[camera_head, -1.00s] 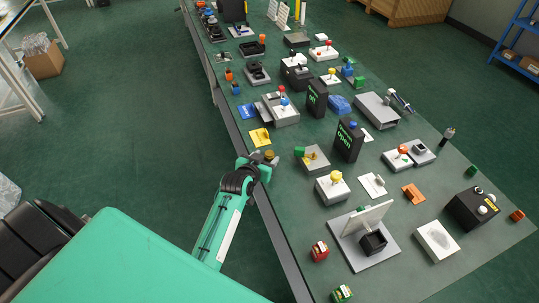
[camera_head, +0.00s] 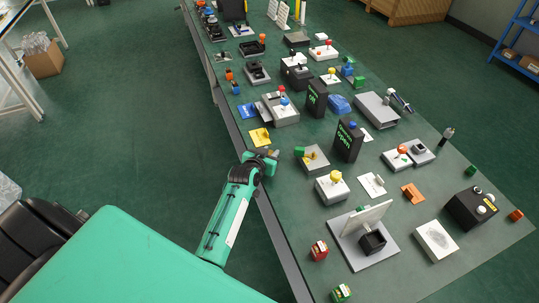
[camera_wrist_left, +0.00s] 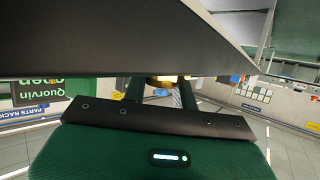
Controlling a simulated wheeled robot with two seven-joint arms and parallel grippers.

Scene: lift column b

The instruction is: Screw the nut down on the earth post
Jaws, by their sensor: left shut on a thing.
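My left gripper (camera_head: 272,155) is at the near left edge of the green bench, below the yellow plate. In the left wrist view my left gripper (camera_wrist_left: 161,88) has its two dark fingers on either side of a small brass-coloured piece, which looks like the nut (camera_wrist_left: 160,81); it is shut on it. Much of the nut is hidden behind a dark slab and the fingers. The earth post cannot be made out, so I cannot tell how the nut sits on it. My right gripper is in neither view.
The yellow plate (camera_head: 260,138) lies just beyond my gripper. A grey plate with a green block (camera_head: 299,152) is to its right, and a white box with a yellow knob (camera_head: 333,187) is nearer. The bench is crowded; open floor lies to the left.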

